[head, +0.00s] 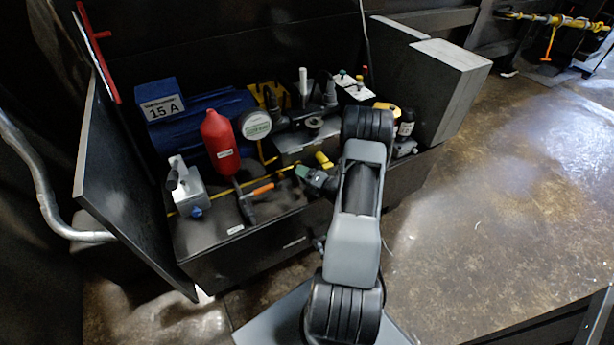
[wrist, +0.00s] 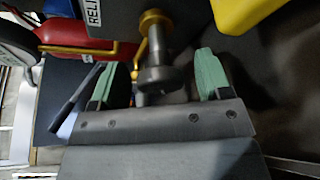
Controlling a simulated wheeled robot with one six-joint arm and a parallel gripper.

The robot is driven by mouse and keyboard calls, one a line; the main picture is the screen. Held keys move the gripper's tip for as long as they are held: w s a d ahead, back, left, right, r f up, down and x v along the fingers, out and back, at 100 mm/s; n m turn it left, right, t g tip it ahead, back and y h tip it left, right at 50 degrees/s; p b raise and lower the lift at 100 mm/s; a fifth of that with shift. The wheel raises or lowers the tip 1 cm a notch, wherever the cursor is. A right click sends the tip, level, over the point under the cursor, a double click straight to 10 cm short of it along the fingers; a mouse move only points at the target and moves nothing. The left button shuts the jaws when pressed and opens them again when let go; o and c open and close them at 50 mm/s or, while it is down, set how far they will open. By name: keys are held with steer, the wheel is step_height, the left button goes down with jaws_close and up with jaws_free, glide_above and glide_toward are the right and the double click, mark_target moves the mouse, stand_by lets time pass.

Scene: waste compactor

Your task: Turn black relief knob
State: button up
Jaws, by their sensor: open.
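In the wrist view a dark grey knob (wrist: 157,75) on a stem with a brass collar (wrist: 155,20) stands beside a label (wrist: 93,12) that reads "RELI", cut off by the frame edge. My gripper (wrist: 156,84) is open, with one green-tipped finger on each side of the knob. Gaps show between the knob and both fingers. In the head view my gripper (head: 312,178) is low over the front of the black bench, near a small yellow fitting (head: 323,160). I cannot make out the knob there; my arm covers part of that area.
A red cylinder (head: 220,145), a blue motor labelled 15 A (head: 160,103), a grey valve body (head: 188,190) and an orange-handled lever (head: 250,196) stand left of my gripper. A black upright panel (head: 125,185) bounds the left. Grey blocks (head: 445,90) stand right; open floor lies beyond.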

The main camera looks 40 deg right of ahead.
steer(key=p+v, duration=0.3)
steer(key=v, duration=1.1)
steer(key=shift+w, duration=0.1)
steer(key=w+a+r+n+g+y+p, duration=0.1)
steer(key=a+r+n+g+y+p, duration=0.2)
steer(key=a+r+n+g+p, duration=0.6)
steer(key=w+a+r+n+g+y+p, duration=0.1)
steer(key=a+r+n+g+y+p, duration=0.25)
steer(key=a+r+n, duration=1.05)
steer(key=s+a+r+n+h+p, duration=0.1)
steer(key=s+r+n+h+p, duration=0.1)
steer(key=r+n, duration=0.5)
steer(key=s+a+r+n+h+p, duration=0.1)
steer(key=r+n+h+p, duration=0.3)
steer(key=r+n, duration=0.4)
steer(key=s+a+r+n+h+p, duration=0.1)
steer(key=s+r+n+h+p, duration=0.2)
steer(key=r+n+p, duration=0.2)
step_height(320, 180, up, 4)
steer(key=n, duration=0.3)
steer(key=shift+a+t+h, duration=0.25)
steer(key=shift+t+h, duration=0.1)
